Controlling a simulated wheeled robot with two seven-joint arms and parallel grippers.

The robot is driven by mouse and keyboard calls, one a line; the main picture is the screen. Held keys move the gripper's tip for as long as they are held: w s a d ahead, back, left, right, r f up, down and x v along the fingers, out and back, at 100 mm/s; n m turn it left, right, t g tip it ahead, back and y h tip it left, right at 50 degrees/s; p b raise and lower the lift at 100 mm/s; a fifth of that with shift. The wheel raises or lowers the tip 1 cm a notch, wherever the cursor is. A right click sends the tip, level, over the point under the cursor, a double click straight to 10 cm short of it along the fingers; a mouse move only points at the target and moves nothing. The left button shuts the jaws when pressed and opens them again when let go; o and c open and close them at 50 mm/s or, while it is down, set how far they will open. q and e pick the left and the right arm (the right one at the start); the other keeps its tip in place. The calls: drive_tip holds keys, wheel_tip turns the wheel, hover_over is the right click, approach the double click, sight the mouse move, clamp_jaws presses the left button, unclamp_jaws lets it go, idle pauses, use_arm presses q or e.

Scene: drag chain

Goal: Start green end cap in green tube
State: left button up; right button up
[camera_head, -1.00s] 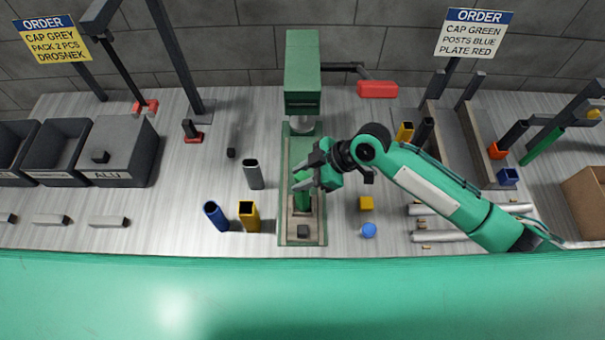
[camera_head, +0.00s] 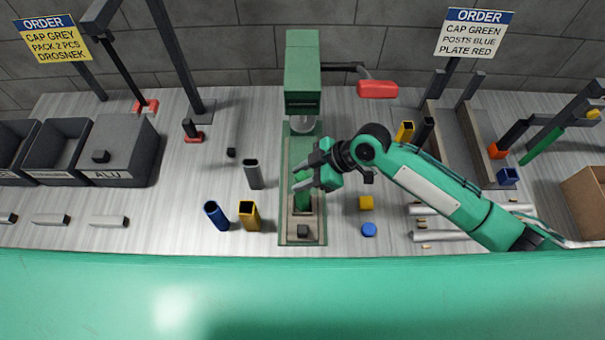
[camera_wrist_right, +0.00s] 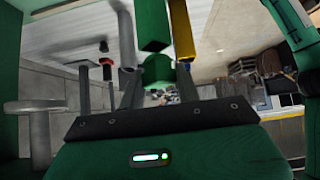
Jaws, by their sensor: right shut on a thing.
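The green tube (camera_head: 304,203) stands upright in the fixture under the green press. My right gripper (camera_head: 297,177) is just above its upper end in the head view. In the right wrist view my right gripper (camera_wrist_right: 158,82) is shut on the green end cap (camera_wrist_right: 158,69). The green tube (camera_wrist_right: 153,24) lines up roughly with the cap in that view. Whether they touch, or the cap has entered the tube, I cannot tell. My left gripper is not in view.
A grey tube (camera_head: 254,174), yellow tube (camera_head: 249,216) and blue tube (camera_head: 216,216) stand left of the fixture (camera_head: 284,236). The press (camera_head: 302,75) stands behind.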

drive_tip(key=shift+f+b, duration=0.5)
drive_tip(key=shift+f, duration=0.3)
drive_tip(key=o, duration=1)
drive_tip(key=shift+d+r, duration=0.1)
drive_tip(key=b+v, duration=0.4)
drive_tip(key=v, duration=0.9)
drive_tip(key=shift+d+r, duration=0.2)
